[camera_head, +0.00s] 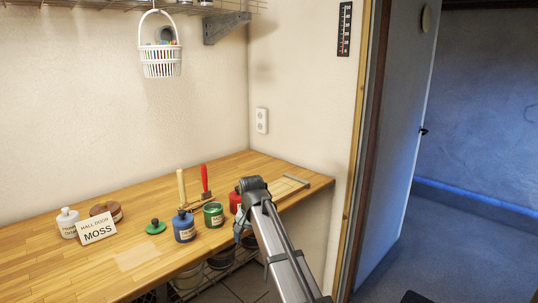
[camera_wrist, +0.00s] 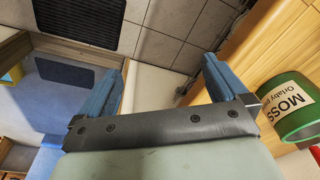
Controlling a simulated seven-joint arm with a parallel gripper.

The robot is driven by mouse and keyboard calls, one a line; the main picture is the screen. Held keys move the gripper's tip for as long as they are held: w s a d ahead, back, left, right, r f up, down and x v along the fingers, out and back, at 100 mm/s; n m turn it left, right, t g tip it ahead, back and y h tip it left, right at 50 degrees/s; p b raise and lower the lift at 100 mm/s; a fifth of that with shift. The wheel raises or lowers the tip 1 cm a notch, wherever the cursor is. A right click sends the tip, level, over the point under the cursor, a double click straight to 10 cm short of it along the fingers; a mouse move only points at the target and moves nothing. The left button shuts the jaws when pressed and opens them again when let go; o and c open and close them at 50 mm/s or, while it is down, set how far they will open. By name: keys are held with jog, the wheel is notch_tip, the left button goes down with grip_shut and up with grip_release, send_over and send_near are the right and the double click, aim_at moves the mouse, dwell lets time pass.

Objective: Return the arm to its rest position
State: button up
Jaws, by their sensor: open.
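My arm reaches up from the bottom of the head view, and its end hangs at the front edge of the bench, with the fingers (camera_head: 240,232) pointing down. In the wrist view my gripper (camera_wrist: 165,72) is open, with two blue fingers apart and nothing between them. A green tin (camera_head: 213,219) stands on the wooden bench, left of my gripper and apart from it. It shows at the right of the wrist view (camera_wrist: 287,118) with a MOSS label.
An open door (camera_head: 395,130) stands right. A basket (camera_head: 161,62) hangs above.

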jog(key=s+d+f+g, duration=0.1)
jog(key=s+d+f, duration=0.45)
jog(key=f, duration=0.65)
jog(key=s+d+f+n+g, duration=0.15)
jog(key=s+d+f, duration=0.35)
jog(key=f, duration=0.7)
jog(key=s+d+f+g, duration=0.2)
jog(key=s+d+f, duration=0.2)
jog(key=s+f, duration=0.55)
jog(key=s+d+f+g, duration=0.1)
jog(key=s+d+f, duration=0.1)
jog(key=s+f, duration=0.4)
jog(key=s+d+f+g, duration=0.1)
jog(key=s+d+f, duration=0.2)
jog(key=s+f, duration=0.4)
jog(key=s+d+f+n+g, duration=0.1)
jog(key=s+f, duration=0.5)
jog(key=s, duration=1.1)
jog(key=shift+s+d+f+g, duration=0.25)
jog(key=shift+d+f+g, duration=0.15)
jog(key=shift+d, duration=0.45)
